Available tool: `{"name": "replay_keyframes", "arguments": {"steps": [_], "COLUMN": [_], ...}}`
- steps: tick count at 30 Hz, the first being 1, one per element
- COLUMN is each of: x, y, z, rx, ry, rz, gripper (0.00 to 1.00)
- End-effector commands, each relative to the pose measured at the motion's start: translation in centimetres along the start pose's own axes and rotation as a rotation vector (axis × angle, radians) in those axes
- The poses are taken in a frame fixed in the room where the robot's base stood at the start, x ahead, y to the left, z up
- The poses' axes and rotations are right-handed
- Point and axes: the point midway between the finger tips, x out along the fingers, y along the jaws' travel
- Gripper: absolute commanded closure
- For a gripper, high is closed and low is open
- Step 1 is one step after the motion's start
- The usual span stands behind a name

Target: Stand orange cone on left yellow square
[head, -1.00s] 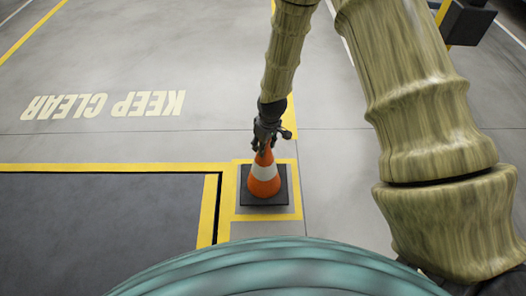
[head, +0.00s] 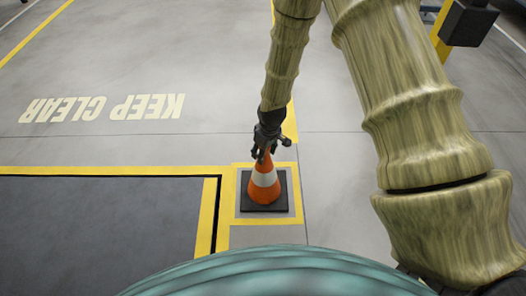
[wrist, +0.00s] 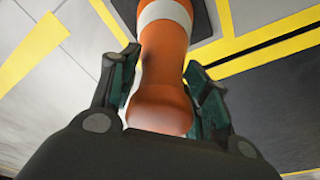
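The orange cone (head: 264,194) with a white band and black square base stands upright on the floor. Its base lies inside a yellow-outlined square (head: 298,196). My gripper (head: 267,152) is at the cone's tip, pointing down. In the wrist view the cone (wrist: 165,75) rises between the two fingers of my gripper (wrist: 163,62). The fingers look spread, with a narrow gap on each side of the cone. Only this one square shows clearly, so I cannot tell whether it is the left one.
A dark floor area (head: 95,215) edged in yellow lies left of the square. "KEEP CLEAR" lettering (head: 102,107) is painted on the open grey floor beyond. A yellow post with a dark box (head: 468,22) stands at the top right.

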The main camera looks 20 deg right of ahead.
Motion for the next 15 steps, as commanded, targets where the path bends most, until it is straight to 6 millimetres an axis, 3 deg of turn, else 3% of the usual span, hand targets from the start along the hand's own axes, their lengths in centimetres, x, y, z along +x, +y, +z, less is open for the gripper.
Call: {"name": "replay_keyframes", "arguments": {"steps": [11, 15], "x": [-0.1, -1.1], "y": [0.0, 0.0], "z": [0.0, -0.1], "rx": [0.000, 0.000], "ry": [0.000, 0.000], "rz": [0.000, 0.000], "gripper": [0.39, 0.39]}}
